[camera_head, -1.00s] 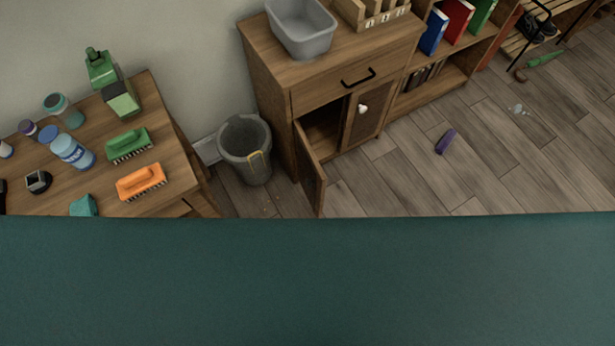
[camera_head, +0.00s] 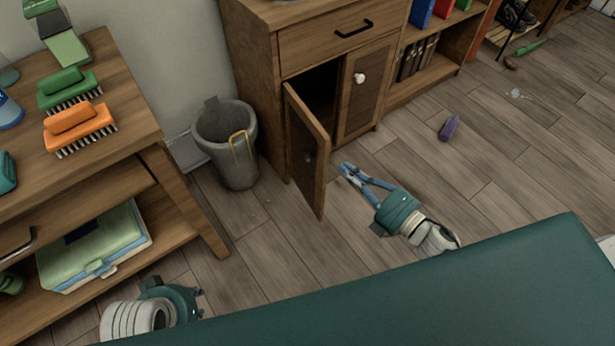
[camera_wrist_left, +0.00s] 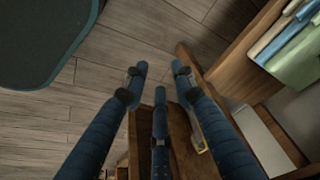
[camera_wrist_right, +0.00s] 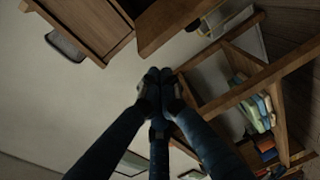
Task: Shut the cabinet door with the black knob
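The wooden cabinet (camera_head: 265,100) stands against the wall. Its left door (camera_head: 310,165) is swung outward and ajar, with a dark gap behind it. A small dark knob (camera_head: 308,157) shows faintly on this door. The right door (camera_head: 368,92) is closed and has a white knob (camera_head: 359,78). My right gripper (camera_head: 346,167) is just right of the open door, apart from it in the head view; its fingertips are together and empty in the right wrist view (camera_wrist_right: 159,76). My left gripper is low at the left, its fingers mostly hidden in the head view; the left wrist view shows them spread (camera_wrist_left: 158,70).
A grey bin (camera_head: 226,150) stands left of the cabinet. A wooden table (camera_head: 105,150) with brushes and a lower shelf holding a green case (camera_head: 95,250) is at the left. A purple object (camera_head: 449,128) lies on the floor. The floor right of the door is largely clear.

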